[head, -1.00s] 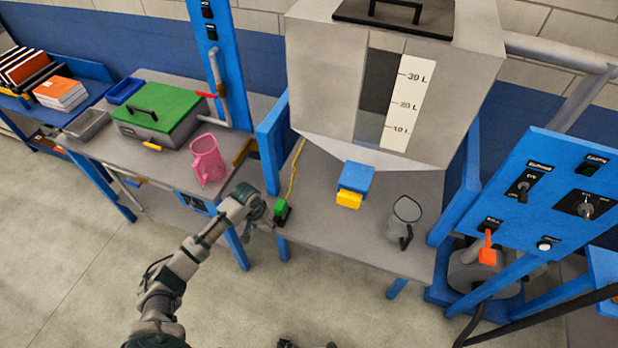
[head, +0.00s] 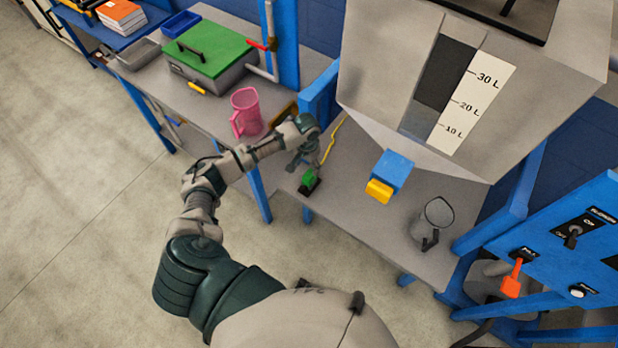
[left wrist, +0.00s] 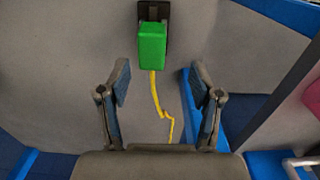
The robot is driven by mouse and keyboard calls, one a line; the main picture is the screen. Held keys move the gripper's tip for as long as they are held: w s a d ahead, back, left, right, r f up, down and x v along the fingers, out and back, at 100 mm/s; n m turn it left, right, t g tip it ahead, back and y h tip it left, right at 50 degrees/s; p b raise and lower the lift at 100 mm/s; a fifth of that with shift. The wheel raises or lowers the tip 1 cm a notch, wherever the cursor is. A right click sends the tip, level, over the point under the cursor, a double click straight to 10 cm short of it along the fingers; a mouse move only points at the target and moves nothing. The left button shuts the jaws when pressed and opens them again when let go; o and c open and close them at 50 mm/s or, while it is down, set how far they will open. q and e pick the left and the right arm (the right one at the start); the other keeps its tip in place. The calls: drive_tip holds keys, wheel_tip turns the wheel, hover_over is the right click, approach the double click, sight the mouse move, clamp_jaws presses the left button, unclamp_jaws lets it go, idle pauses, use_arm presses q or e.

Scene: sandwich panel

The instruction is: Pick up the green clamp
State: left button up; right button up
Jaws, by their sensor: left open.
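The green clamp (head: 309,178) with its black base sits at the front left edge of the grey table under the hopper. My left gripper (head: 305,160) is just behind and above it, pointing down. In the left wrist view the green clamp (left wrist: 152,45) shows at the top, with a yellow cord running below it. The open fingers of my left gripper (left wrist: 160,82) lie to either side, lower in that picture, with nothing between them; the clamp is beyond the tips. Whether the fingers touch it I cannot tell. My right gripper is out of view.
A blue and yellow outlet (head: 388,176) hangs under the large grey hopper (head: 400,70). A grey jug (head: 432,222) stands right on the same table. A pink jug (head: 246,112) stands on the left table, near a blue post (head: 320,95). The table middle is clear.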

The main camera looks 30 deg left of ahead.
sight(310, 174)
use_arm(q)
drive_tip(key=shift+d+f, duration=0.25)
drive_tip(key=shift+f, duration=0.35)
drive_tip(key=f, duration=0.4)
drive_tip(key=shift+d+f, duration=0.3)
drive_tip(key=shift+d, duration=0.1)
drive_tip(key=shift+a+f, duration=0.15)
drive_tip(key=shift+f, duration=0.1)
drive_tip(key=shift+a, duration=0.1)
drive_tip(key=c, duration=0.6)
clamp_jaws()
